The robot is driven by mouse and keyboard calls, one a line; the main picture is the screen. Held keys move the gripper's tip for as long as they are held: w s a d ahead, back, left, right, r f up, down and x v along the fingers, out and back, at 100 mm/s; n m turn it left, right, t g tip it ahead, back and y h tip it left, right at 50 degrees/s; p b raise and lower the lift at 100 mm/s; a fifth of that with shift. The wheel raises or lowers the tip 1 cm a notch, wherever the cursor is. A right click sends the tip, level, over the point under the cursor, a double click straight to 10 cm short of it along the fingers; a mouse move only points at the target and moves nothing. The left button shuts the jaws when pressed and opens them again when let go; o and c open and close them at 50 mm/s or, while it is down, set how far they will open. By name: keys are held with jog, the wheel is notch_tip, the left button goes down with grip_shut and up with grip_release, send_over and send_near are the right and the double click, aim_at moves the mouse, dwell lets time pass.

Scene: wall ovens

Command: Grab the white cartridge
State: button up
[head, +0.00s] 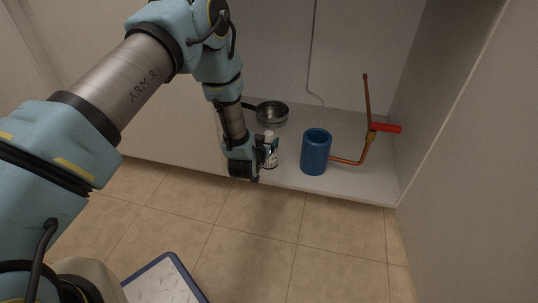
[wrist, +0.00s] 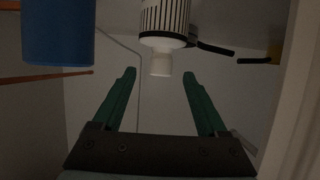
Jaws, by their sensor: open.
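The white cartridge (head: 270,164) stands upright near the front edge of the cabinet floor, partly hidden behind my gripper in the head view. In the wrist view the cartridge (wrist: 163,17) shows black stripes and a narrow white neck, and its far part is cut off by the top edge. My gripper (wrist: 159,74) is open, with its two green fingers apart and nothing held. The neck lines up with the gap, around fingertip level in the picture. My gripper (head: 264,152) is right beside the cartridge in the head view; I cannot tell whether they touch.
A blue cylinder (head: 316,152) stands close to the right of the cartridge. A metal pan (head: 272,113) sits behind it. A copper pipe (head: 349,161) with a red valve handle (head: 385,128) is further right. White cabinet walls enclose the sides. Tiled floor (head: 260,235) lies in front.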

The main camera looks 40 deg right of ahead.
aim_at(268, 136)
jog(key=b+x, duration=0.2)
jog(key=x, duration=0.3)
jog(key=shift+w+d+r+b, duration=0.1)
jog(key=shift+w+d+b, duration=0.05)
jog(key=shift+b, duration=0.2)
grip_shut()
dwell(1.1)
